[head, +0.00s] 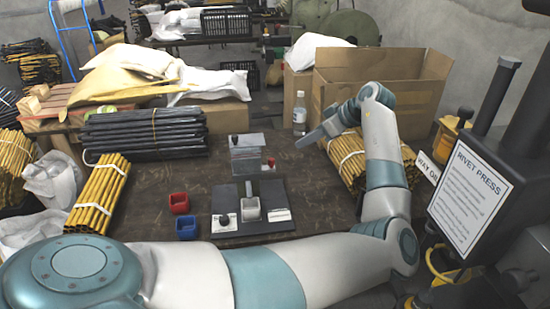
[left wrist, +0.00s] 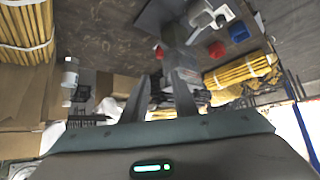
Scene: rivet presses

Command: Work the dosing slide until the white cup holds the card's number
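The dosing device stands mid-table, with a clear, grey-topped hopper (head: 248,158) and a red knob (head: 270,163) at its right side. My left gripper (head: 302,142) is empty, above the table to the right of the hopper, pointing left. In the left wrist view its two fingers (left wrist: 160,76) are apart, and the device shows beyond them. My right gripper is not in view.
A red bin (head: 179,203) and a blue bin (head: 187,228) stand left of the device. A clear bottle (head: 299,114) and a cardboard box (head: 400,85) are behind my gripper. Yellow rod bundles (head: 97,195) and black rods (head: 145,130) lie left. A rivet press sign (head: 468,200) is at right.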

